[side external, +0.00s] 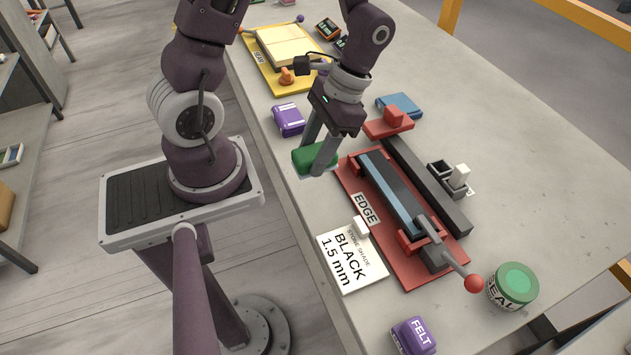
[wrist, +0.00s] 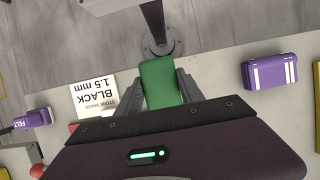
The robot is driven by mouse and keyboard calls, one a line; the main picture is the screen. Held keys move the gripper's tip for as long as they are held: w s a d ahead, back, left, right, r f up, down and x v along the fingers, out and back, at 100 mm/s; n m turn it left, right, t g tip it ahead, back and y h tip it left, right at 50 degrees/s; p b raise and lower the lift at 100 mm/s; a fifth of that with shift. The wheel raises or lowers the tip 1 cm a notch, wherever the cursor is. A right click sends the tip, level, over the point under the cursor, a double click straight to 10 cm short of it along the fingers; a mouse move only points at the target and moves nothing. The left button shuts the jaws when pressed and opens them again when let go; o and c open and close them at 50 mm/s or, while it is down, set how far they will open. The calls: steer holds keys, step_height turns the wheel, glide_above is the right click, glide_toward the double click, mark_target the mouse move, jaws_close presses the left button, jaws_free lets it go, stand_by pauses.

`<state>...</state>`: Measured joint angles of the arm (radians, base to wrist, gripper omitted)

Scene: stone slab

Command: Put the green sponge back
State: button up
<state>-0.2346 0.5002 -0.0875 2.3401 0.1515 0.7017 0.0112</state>
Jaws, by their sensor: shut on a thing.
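The green sponge (side external: 303,158) is a block between the two fingers of my gripper (side external: 315,160), near the table edge by my base. My gripper is shut on it. In the wrist view the sponge (wrist: 160,82) lies between the grey fingers of my gripper (wrist: 168,88). A pale patch shows under the sponge's right side. I cannot tell whether the sponge touches the table or hangs just above it.
A red fixture (side external: 345,178) with a dark bar and lever stands right of the sponge. A purple block (side external: 288,120) is behind it. A white card (side external: 352,275) marked BLACK 1.5 mm, a green-lidded tin (side external: 514,283) and a purple FELT block (side external: 413,337) are in front.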

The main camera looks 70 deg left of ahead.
step_height(320, 180, down, 7)
steer(key=shift+r, duration=0.1)
steer(key=o, duration=1.2)
steer(key=v, duration=1.2)
steer(key=s+d+r+t, duration=0.2)
steer(key=s+r+t, duration=0.2)
steer(key=r, duration=0.3)
steer(key=s+d+r+t, duration=0.2)
steer(key=s+r+t, duration=0.3)
steer(key=r, duration=0.3)
steer(key=shift+d+r+t, duration=0.35)
steer(key=shift+t, duration=0.25)
